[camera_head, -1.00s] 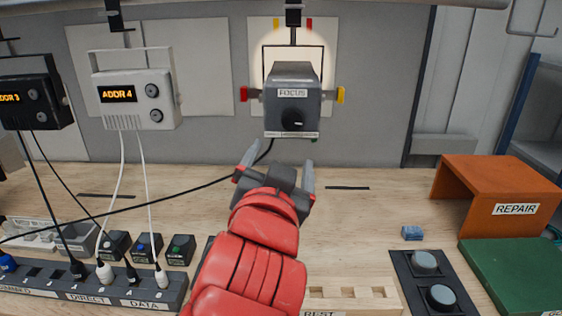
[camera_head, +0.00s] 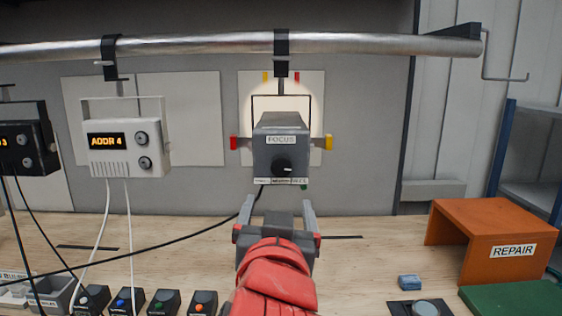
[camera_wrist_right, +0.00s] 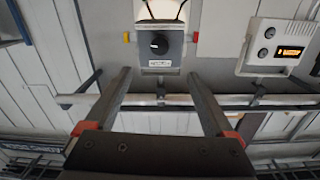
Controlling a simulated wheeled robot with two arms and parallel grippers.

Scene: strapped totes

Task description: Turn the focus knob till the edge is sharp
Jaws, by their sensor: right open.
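The focus knob (camera_head: 284,167) is a black round knob on the back of a dark grey lamp (camera_head: 280,146) labelled FOCUS, which hangs from the overhead pipe. A lit patch of light (camera_head: 317,100) falls on the white wall panel behind the lamp. Whether its edge is sharp is hard to tell. My right gripper (camera_head: 278,204) is open and empty, below and in front of the lamp, apart from the knob. In the right wrist view the knob (camera_wrist_right: 159,44) lies beyond the two spread fingers (camera_wrist_right: 161,82). My left gripper is not in view.
A white ADDR 4 unit (camera_head: 125,150) hangs left of the lamp, with cables below it. A black cable runs from the lamp across the bench. An orange REPAIR stand (camera_head: 478,219) and a blue block (camera_head: 409,282) sit at the right. The bench below the lamp is mostly clear.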

